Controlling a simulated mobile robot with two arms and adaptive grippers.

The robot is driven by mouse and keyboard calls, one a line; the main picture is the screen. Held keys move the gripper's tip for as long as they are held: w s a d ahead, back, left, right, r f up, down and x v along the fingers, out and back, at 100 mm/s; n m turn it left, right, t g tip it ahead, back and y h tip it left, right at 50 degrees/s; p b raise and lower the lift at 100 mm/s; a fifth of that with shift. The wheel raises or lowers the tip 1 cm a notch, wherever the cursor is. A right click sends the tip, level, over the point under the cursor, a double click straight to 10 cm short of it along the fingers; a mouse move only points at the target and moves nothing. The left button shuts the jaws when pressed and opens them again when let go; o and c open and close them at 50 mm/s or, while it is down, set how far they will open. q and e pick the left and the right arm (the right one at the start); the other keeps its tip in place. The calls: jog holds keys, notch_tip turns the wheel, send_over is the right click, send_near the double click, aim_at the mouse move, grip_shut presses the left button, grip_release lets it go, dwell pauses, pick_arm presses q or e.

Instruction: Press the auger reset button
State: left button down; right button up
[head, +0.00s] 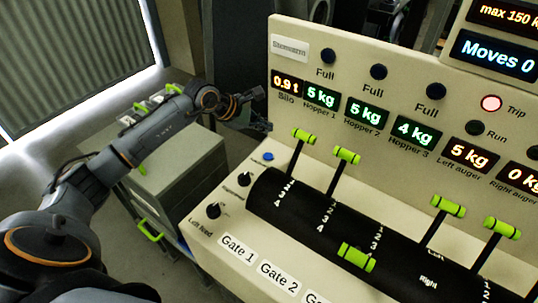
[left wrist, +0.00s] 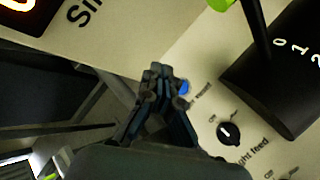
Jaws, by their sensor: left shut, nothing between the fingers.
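The blue reset button (head: 268,156) sits on the cream console's sloping top, at its left end above the feed knobs. It also shows in the left wrist view (left wrist: 185,88), just right of my fingertips, with a partly covered label beside it. My left gripper (head: 264,126) is shut and empty, above and slightly behind the button in the head view. In the left wrist view my shut fingers (left wrist: 158,72) point toward the console and lie close beside the button. I cannot tell whether they touch it. My right gripper is not in view.
Two black feed knobs (head: 213,210) are below the button. A green-handled gate lever (head: 304,136) stands to its right on a black drum. The upright display panel (head: 340,90) rises behind, with a lit Trip lamp (head: 491,103). Grey drawer cabinets (head: 180,175) stand left of the console.

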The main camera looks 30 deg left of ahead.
pick_arm(q)
jog(key=b, duration=0.2)
send_over(266, 157)
notch_tip(266, 157, down, 5)
jog(key=shift+r, duration=0.1)
notch_tip(266, 157, down, 4)
jog(key=b, duration=0.2)
jog(key=shift+a+r+b, duration=0.1)
jog(key=shift+r+b, duration=0.1)
jog(key=shift+b, duration=0.1)
jog(key=shift+w+f, duration=0.1)
jog(key=shift+f, duration=0.2)
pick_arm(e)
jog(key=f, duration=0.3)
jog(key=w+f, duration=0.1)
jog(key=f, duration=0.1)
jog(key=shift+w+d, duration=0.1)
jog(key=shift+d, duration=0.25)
pick_arm(q)
jog(key=shift+r, duration=0.1)
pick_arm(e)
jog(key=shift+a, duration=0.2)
pick_arm(q)
jog(key=shift+b, duration=0.3)
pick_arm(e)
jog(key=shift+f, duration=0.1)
